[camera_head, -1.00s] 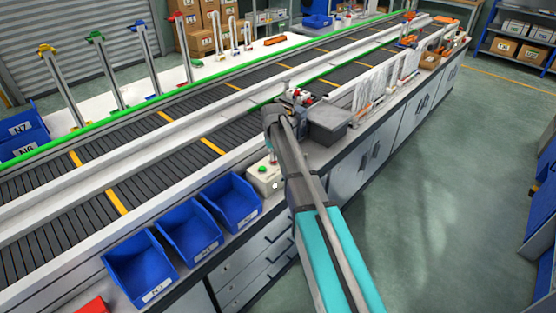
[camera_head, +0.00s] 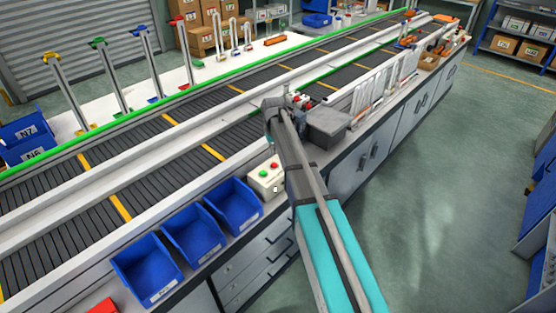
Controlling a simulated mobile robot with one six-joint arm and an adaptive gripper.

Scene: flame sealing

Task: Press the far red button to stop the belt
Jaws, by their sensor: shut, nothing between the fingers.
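A pale control box (camera_head: 262,184) with a green button (camera_head: 264,173) and a red button (camera_head: 275,166) sits on the near bench edge, just left of my arm. Farther along, small red parts (camera_head: 304,101) show beside the belt, close to my wrist; they are too small to tell whether one is a button. My gripper (camera_head: 289,96) is shut and empty at the far end of my arm, above the near side of the belt. Its fingertips are small and partly hidden by my wrist, so I cannot tell whether they touch anything.
Several blue bins (camera_head: 193,235) line the near bench edge left of the control box. A grey box (camera_head: 327,128) stands right of my wrist. The dark belt (camera_head: 190,140) runs diagonally behind. The floor (camera_head: 425,180) on the right is clear.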

